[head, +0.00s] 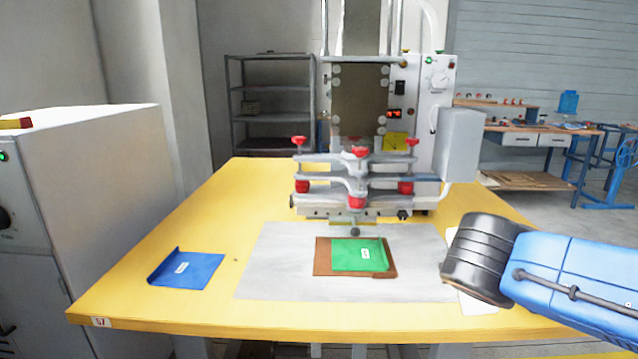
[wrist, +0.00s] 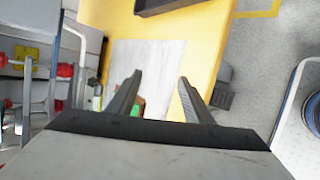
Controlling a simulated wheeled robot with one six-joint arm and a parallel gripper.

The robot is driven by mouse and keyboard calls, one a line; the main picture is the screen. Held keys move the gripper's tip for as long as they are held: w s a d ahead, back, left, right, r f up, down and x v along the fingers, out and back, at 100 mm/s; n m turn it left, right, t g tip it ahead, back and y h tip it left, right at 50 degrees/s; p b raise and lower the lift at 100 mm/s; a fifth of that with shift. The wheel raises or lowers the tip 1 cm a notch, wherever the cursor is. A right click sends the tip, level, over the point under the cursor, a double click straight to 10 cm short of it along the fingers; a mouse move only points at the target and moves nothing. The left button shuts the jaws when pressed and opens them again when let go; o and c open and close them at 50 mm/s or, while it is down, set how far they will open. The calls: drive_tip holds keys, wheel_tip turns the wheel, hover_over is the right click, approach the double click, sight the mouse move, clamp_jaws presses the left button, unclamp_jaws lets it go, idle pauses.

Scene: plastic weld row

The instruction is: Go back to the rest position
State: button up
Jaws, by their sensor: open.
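My gripper (wrist: 159,82) is open in the wrist view, with its two dark fingers apart and nothing between them. It points over the yellow table (wrist: 197,30) and the grey mat (wrist: 150,60). In the head view, only my blue arm with its black joint shows at the right, over the table's right edge; the fingers are not seen there. A green pouch (head: 358,254) with a white label lies on a brown plate (head: 322,262) on the mat. A sliver of green shows beside the left finger in the wrist view.
The welding press (head: 356,170) with red knobs stands behind the mat. A blue pouch (head: 187,268) lies at the table's left. A grey cabinet (head: 100,190) stands left of the table. A dark tray edge (wrist: 165,6) shows at the wrist view's top.

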drive_tip(key=s+d+f+m+g+y, duration=0.2)
drive_tip(key=s+f+m+g+y, duration=0.2)
drive_tip(key=s+f+m, duration=0.6)
drive_tip(key=s+m, duration=0.2)
drive_tip(key=m, duration=0.5)
drive_tip(key=shift+s+f, duration=0.2)
drive_tip(key=shift+s, duration=0.1)
idle(0.9)
